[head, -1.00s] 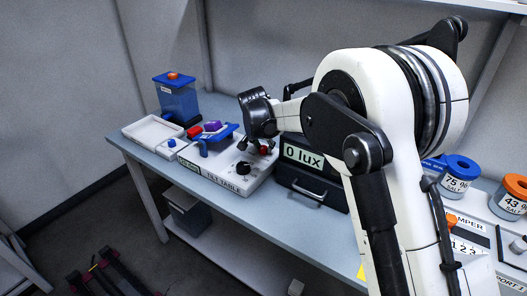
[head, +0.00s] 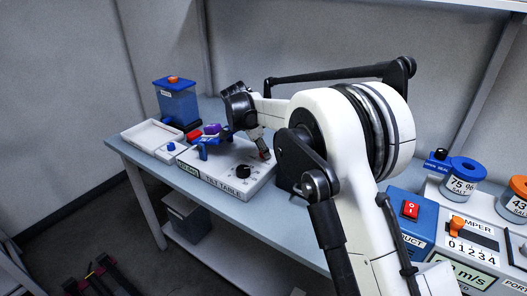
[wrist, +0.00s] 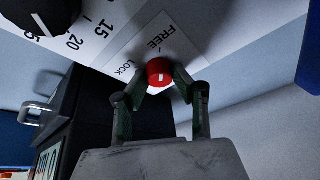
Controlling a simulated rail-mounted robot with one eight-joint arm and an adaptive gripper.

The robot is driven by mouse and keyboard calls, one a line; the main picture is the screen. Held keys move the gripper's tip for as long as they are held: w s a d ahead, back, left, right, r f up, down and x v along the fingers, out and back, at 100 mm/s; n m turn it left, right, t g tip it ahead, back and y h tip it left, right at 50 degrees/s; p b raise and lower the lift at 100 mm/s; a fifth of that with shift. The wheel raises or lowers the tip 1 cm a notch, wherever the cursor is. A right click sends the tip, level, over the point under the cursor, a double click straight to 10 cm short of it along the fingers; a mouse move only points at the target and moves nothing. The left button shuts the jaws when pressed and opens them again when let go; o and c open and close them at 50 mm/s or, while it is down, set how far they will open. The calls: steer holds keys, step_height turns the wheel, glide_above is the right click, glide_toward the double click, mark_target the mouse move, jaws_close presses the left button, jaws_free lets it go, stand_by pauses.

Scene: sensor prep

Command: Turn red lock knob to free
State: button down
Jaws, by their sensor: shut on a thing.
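The red lock knob (wrist: 160,70) sits on the tilt table's white panel, beside a label reading FREE and LOCK (wrist: 145,52). A short white mark shows on the knob, but I cannot tell which word it points to. My gripper (wrist: 161,80) is shut on the knob, one finger on each side. In the head view my gripper (head: 262,153) reaches down to the right rear of the tilt table (head: 225,187), and the knob is mostly hidden there.
A black dial (head: 244,171) stands on the tilt table near the knob, with a smaller black knob in front. A black box with a handle (wrist: 85,125) is close beside the tilt table. A blue clamp-like part with a purple top (head: 212,129) is on the left.

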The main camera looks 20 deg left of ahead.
stand_by(0.4)
steer(key=c, duration=1.4)
jaws_free()
steer(key=v, duration=1.2)
steer(key=shift+w+a, duration=0.1)
